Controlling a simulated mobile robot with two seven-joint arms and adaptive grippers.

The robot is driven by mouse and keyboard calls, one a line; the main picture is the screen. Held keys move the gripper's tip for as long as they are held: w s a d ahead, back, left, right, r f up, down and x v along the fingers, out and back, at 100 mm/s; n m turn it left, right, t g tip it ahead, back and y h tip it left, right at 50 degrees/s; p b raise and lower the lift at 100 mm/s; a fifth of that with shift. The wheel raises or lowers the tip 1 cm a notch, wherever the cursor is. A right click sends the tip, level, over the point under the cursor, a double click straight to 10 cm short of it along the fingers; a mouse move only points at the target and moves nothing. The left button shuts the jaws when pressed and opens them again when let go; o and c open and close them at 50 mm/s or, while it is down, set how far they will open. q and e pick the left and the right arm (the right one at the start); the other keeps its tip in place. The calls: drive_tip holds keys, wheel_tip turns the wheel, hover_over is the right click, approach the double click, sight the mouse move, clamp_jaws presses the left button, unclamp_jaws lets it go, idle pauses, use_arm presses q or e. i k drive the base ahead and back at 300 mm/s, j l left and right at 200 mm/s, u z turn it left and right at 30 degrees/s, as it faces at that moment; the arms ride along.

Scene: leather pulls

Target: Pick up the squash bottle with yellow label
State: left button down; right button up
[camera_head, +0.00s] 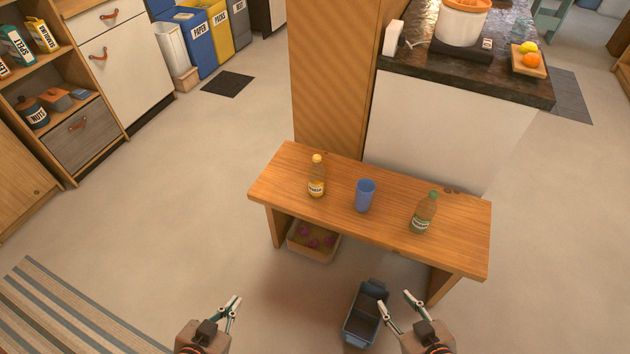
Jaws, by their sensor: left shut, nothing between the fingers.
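A bottle with a yellow cap, yellowish contents and a small pale label (316,180) stands upright on the left part of the wooden bench (281,167). A second bottle, brownish with a green cap and green-and-white label (423,214), stands upright on the right part. The label print is too small to read surely, and I cannot tell which label is the yellow one. My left gripper (235,302) is shut and empty, low in front of the bench to the left. My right gripper (399,298) is open and empty, in front of the bench near the blue bin. Neither touches a bottle.
A blue cup (365,195) stands between the bottles. A box with purplish items (314,256) sits under the bench, and a dark blue bin (357,330) is on the floor near my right gripper. A wooden panel (333,80) and counter (447,125) stand behind. Floor left is clear.

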sight(316, 172)
drive_tip(key=i+j, duration=0.15)
drive_tip(key=j, duration=0.2)
drive_tip(key=i+j+z, duration=0.1)
drive_tip(key=j, duration=0.25)
drive_tip(key=i+j, duration=0.15)
drive_tip(key=j, duration=0.2)
drive_tip(key=i+j+z, duration=0.15)
drive_tip(key=j, duration=0.2)
